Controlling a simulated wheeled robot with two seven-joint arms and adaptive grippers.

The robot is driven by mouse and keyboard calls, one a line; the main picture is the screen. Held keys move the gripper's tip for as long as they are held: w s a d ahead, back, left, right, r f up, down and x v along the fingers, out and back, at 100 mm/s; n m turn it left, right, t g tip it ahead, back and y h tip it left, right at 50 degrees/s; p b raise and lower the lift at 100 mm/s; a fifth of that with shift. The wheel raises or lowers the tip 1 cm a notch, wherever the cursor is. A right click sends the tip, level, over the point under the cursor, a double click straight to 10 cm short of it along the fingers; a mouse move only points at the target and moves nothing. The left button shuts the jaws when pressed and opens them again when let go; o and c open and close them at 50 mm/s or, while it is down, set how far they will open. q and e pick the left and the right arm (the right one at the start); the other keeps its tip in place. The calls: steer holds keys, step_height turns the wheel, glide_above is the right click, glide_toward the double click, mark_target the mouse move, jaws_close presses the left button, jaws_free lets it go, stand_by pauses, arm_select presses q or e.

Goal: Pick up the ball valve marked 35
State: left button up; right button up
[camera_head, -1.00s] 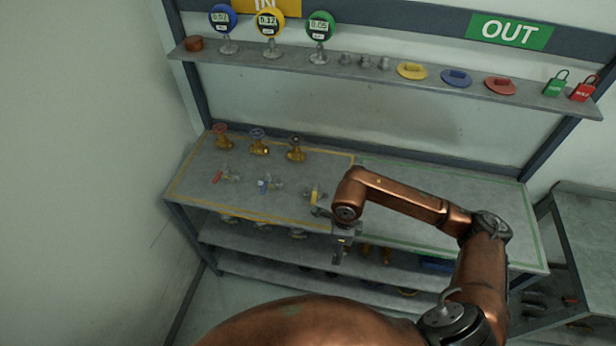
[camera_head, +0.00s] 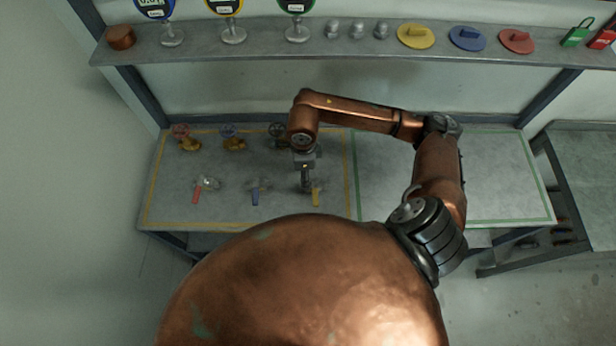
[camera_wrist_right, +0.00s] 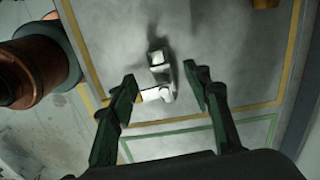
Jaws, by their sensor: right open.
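Three small ball valves lie in a row on the table: one with a red handle (camera_head: 197,194), one with a blue handle (camera_head: 255,198) and one with a yellow handle (camera_head: 316,197). No number is readable on any of them. My right gripper (camera_head: 305,188) points down at the yellow-handled valve and partly covers it. In the right wrist view my right gripper (camera_wrist_right: 160,88) is open, and a pale valve (camera_wrist_right: 160,77) shows between and beyond its fingers, apart from both. My left gripper is not in view.
Gate valves with red (camera_head: 186,140), blue (camera_head: 233,140) and dark (camera_head: 278,135) wheels stand behind. A shelf (camera_head: 300,55) above holds gauges, fittings and coloured discs. The green-outlined right half of the table (camera_head: 380,185) looks clear.

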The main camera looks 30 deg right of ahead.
steer(key=shift+s+f, duration=0.3)
steer(key=shift+f, duration=0.55)
steer(key=f, duration=0.1)
steer(key=f+p, duration=0.1)
steer(key=f, duration=0.1)
steer(key=f+p, duration=0.1)
steer(key=shift+d+f, duration=0.2)
steer(key=shift+d, duration=0.1)
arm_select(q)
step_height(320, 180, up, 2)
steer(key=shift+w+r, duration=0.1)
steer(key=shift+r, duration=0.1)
arm_select(e)
steer(key=shift+f, duration=0.45)
jaws_close()
steer(key=shift+w+r, duration=0.1)
